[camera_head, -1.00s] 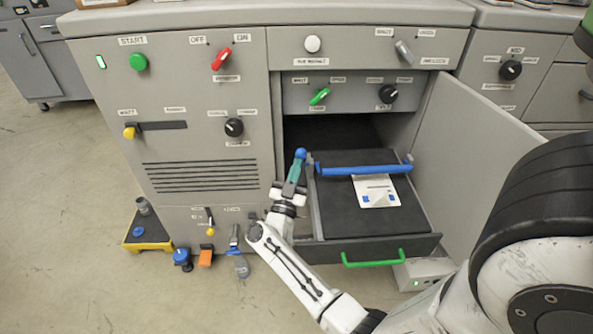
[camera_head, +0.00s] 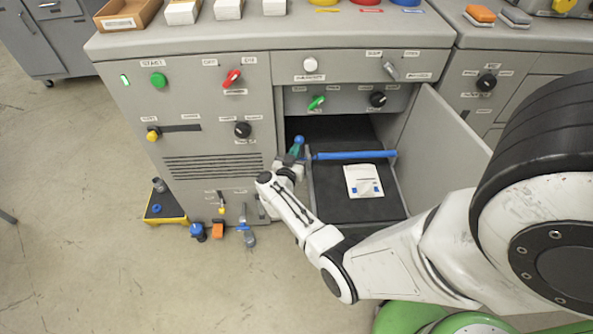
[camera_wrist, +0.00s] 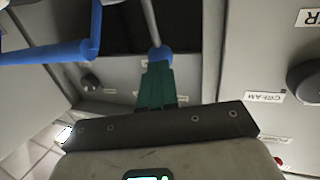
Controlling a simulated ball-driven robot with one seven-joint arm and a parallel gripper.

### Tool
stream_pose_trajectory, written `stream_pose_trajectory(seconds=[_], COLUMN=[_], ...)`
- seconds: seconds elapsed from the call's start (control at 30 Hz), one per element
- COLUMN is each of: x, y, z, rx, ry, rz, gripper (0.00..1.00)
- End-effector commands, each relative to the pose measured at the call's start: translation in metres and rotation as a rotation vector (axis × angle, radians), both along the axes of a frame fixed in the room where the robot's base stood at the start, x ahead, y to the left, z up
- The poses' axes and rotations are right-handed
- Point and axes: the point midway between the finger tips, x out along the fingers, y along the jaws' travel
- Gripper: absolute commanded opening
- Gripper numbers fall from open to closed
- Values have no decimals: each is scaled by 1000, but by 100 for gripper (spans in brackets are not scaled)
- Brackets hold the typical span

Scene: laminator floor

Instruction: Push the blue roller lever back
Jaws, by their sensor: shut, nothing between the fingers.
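The blue roller (camera_head: 350,155) lies across the pulled-out drawer, above its dark bed. The lever's round blue knob (camera_head: 299,140) is at the roller's left end, and in the wrist view the knob (camera_wrist: 160,55) sits on a thin grey rod. My gripper (camera_head: 295,151) is shut, its green fingers just in front of the knob. In the wrist view the fingertips (camera_wrist: 156,72) overlap the knob's near side; I cannot tell whether they touch it. The blue roller (camera_wrist: 45,53) shows there at the left with a bent blue arm.
A white packet (camera_head: 363,181) lies on the drawer bed. The open cabinet door (camera_head: 445,130) stands to the right. Knobs and switches dot the grey front panel (camera_head: 205,120). Small tools and a yellow tray (camera_head: 165,208) lie on the floor at left.

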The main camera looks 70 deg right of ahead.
Motion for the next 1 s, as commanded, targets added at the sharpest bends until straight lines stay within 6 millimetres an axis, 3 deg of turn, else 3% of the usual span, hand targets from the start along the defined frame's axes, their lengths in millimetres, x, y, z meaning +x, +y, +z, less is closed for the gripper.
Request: stream_pose_trajectory(seconds=[0.03, 0.37, 1.0], x=[2, 8, 12], y=[-3, -17, -28], z=[10, 10, 8], rx=[26, 183, 176], ry=[9, 73, 74], rz=[-1, 1, 1], gripper=[0, 0, 0])
